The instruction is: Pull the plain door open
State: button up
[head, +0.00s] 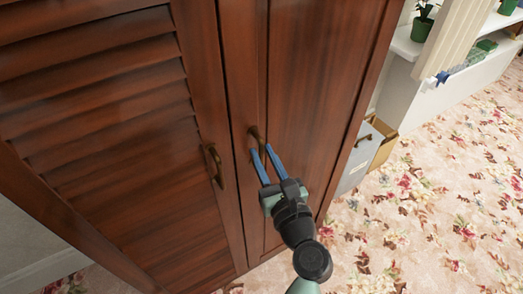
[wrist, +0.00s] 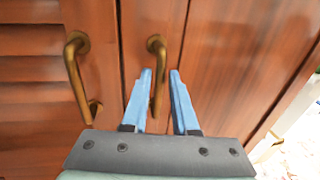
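The plain door (head: 315,80) is a smooth reddish-brown wooden panel on the right of the cabinet, and it looks closed. Its curved brass handle (wrist: 157,70) is upright near the door's left edge; its top also shows in the head view (head: 256,133). My gripper (head: 262,150) is at this handle with its two blue fingers apart. In the wrist view my gripper (wrist: 160,73) has one finger on each side of the handle. The left finger is very close to the handle; I cannot tell whether they touch.
A louvred door (head: 95,100) with its own brass handle (head: 215,165) is just left. The floral carpet (head: 430,215) is clear in front.

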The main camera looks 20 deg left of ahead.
jog(key=shift+w+a, duration=0.5)
jog(key=shift+w, duration=0.05)
grip_shut()
dwell(1.1)
